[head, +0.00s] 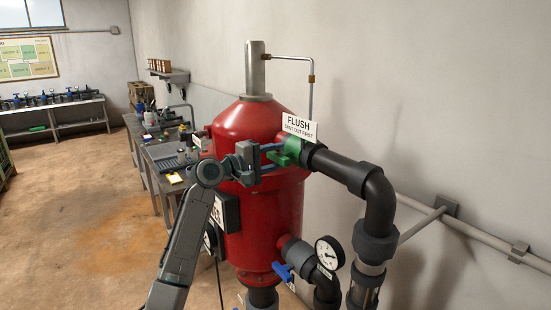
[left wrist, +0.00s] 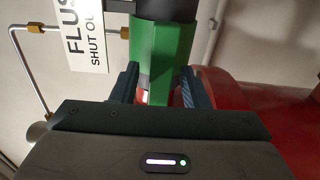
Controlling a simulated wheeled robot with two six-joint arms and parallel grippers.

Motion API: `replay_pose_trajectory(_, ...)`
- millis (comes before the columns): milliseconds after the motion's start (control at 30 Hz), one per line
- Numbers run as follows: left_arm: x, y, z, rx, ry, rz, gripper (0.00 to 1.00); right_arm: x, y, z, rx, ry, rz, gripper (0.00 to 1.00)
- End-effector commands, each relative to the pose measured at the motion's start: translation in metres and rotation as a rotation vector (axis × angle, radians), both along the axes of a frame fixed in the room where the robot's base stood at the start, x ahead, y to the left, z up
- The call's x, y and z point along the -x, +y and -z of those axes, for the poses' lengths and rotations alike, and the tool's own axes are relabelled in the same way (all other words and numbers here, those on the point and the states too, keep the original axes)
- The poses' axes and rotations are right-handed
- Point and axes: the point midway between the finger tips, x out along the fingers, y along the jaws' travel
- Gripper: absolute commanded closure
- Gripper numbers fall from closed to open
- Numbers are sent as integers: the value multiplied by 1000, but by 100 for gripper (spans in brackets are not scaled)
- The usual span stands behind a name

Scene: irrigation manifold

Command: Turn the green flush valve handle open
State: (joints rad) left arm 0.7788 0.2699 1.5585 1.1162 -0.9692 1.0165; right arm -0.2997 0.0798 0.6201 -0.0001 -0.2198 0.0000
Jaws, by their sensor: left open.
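The green flush valve handle (head: 288,156) sits on the dark pipe fitting at the upper right side of the red tank, below the white FLUSH sign (head: 299,127). My left gripper (head: 276,158) reaches it from the left, its fingers pointing at the handle. In the left wrist view the green handle (left wrist: 166,50) comes down between the two open fingers (left wrist: 158,86), one on each side. I cannot tell whether either finger touches it. The handle's far side is hidden. My right gripper is not in view.
The red tank (head: 262,215) stands close behind my left gripper. A blue valve handle (head: 283,271) and a pressure gauge (head: 329,253) are lower down. A dark pipe (head: 378,200) bends down at the right. A workbench (head: 150,155) lies behind, with open floor at left.

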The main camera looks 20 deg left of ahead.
Motion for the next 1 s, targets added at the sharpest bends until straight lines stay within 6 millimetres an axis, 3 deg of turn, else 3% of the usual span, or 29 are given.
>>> replay_pose_trajectory(500, 69, 56, 4, -5, -1, -3, 59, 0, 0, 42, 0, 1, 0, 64)
replay_pose_trajectory(1000, 81, 64, 1, -1, 0, -1, 59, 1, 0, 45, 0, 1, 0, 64)
